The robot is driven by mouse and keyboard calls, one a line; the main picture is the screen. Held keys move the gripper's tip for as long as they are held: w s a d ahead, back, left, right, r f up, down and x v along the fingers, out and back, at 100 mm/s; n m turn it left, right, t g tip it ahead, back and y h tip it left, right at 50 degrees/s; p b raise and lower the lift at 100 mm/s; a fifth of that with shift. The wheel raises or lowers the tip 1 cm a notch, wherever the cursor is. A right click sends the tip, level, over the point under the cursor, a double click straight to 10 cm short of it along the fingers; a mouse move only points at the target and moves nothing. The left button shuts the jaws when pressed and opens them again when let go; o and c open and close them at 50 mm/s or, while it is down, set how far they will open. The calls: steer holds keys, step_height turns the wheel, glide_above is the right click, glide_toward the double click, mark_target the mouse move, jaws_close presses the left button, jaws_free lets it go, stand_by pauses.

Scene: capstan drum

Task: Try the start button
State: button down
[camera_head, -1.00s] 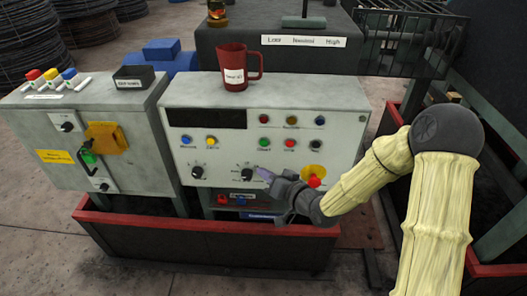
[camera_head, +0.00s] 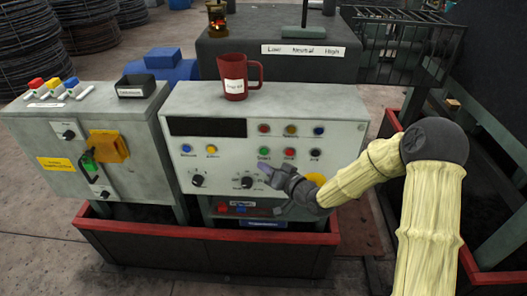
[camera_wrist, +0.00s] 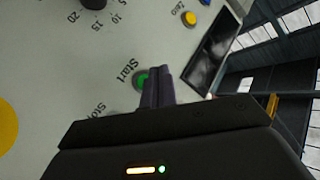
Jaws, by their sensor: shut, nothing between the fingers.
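The start button is a green round button (camera_head: 263,153) on the front of the grey control panel (camera_head: 222,160). In the wrist view the green button (camera_wrist: 140,80) shows beside the printed word "Start", partly covered by my fingers. My gripper (camera_head: 262,168) is shut and empty, just below the button in the head view. In the wrist view its dark fingertips (camera_wrist: 161,72) overlap the button's edge. I cannot tell whether they touch it.
Red (camera_head: 289,153) and black (camera_head: 314,154) buttons sit right of the start button. A dial (camera_head: 198,180) and a large yellow disc (camera_head: 316,179) are lower on the panel. A red mug (camera_head: 236,76) stands on top. A grey cabinet (camera_head: 85,150) stands left.

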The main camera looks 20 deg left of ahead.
steer(key=shift+w+a, duration=0.2)
steer(key=shift+w, duration=0.6)
steer(key=shift+w+a, duration=0.15)
steer(key=shift+w, duration=0.6)
steer(key=shift+w, duration=0.15)
stand_by(0.7)
steer(key=shift+w, duration=0.25)
steer(key=shift+w+a, duration=0.15)
steer(key=shift+w, duration=0.25)
stand_by(1.0)
steer(key=shift+s, duration=0.15)
steer(key=shift+s+d, duration=0.2)
steer(key=shift+s, duration=0.45)
steer(key=shift+s, duration=0.1)
steer(key=s, duration=0.2)
steer(key=s+d, duration=0.1)
steer(key=s, duration=0.1)
steer(key=shift+s+b, duration=0.35)
